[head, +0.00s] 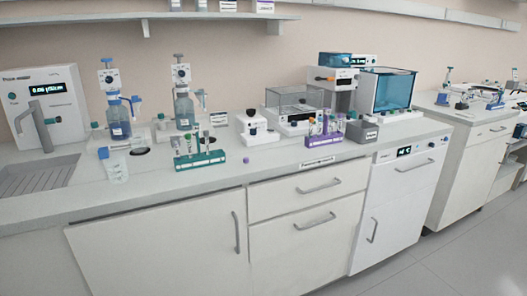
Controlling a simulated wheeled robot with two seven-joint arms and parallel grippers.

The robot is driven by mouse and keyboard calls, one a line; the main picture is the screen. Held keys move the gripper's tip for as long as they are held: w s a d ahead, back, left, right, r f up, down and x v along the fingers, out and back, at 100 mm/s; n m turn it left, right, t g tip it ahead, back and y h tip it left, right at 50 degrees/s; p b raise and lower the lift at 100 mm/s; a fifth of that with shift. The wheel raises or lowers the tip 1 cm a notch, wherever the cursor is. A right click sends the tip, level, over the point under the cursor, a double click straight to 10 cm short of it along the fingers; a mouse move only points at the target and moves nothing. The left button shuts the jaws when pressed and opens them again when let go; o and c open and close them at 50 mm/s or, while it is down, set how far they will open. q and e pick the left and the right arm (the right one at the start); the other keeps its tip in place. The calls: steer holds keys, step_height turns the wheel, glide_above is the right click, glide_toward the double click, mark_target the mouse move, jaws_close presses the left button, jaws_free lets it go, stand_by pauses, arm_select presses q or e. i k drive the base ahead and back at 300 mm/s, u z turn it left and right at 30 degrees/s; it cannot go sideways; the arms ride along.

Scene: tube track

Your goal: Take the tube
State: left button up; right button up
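Two tube racks stand on the lab counter in the head view. A green rack (200,160) near the middle holds several tubes (197,143). A purple rack (324,139) further right also holds several tubes (325,123). I cannot tell which tube the task means. A small purple object (246,160), perhaps a cap, lies on the counter between the racks. Neither of my grippers is in view.
The counter (270,169) has a narrow free strip along its front. Two dispenser bottles (184,110), a beaker (116,166), a sink (40,175) and a teal glass box (386,90) stand around the racks. Open floor (420,270) lies at the lower right.

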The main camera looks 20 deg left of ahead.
mark_target(176, 143)
steer(key=z, duration=0.45)
steer(key=i, duration=2.15)
steer(key=u, duration=1.95)
